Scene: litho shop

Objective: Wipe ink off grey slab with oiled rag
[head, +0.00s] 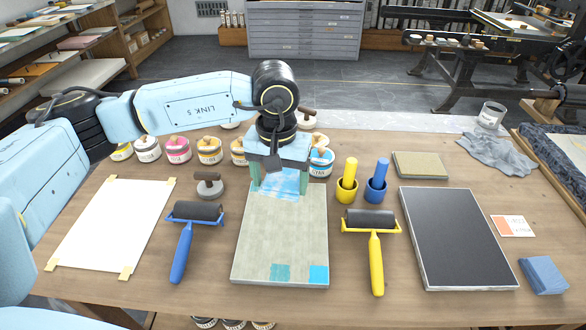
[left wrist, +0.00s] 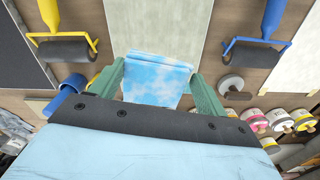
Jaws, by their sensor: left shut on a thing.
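The grey slab (head: 283,235) lies flat in the middle of the table. Two blue ink patches show at its near edge, a dull teal one (head: 281,272) and a bright cyan one (head: 318,274). My left gripper (head: 279,188) is over the slab's far end, pointing down, shut on a folded blue-and-white rag (left wrist: 157,78). The rag also shows between the fingers in the head view (head: 284,182). It is at or just above the slab; I cannot tell if it touches. The slab shows in the left wrist view too (left wrist: 155,25). My right gripper is not in view.
A blue-handled roller (head: 187,235) lies left of the slab and a yellow-handled roller (head: 374,240) right of it. A dark slab (head: 457,240) lies further right, a white sheet (head: 112,225) at left. Ink tins (head: 178,150) line the back.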

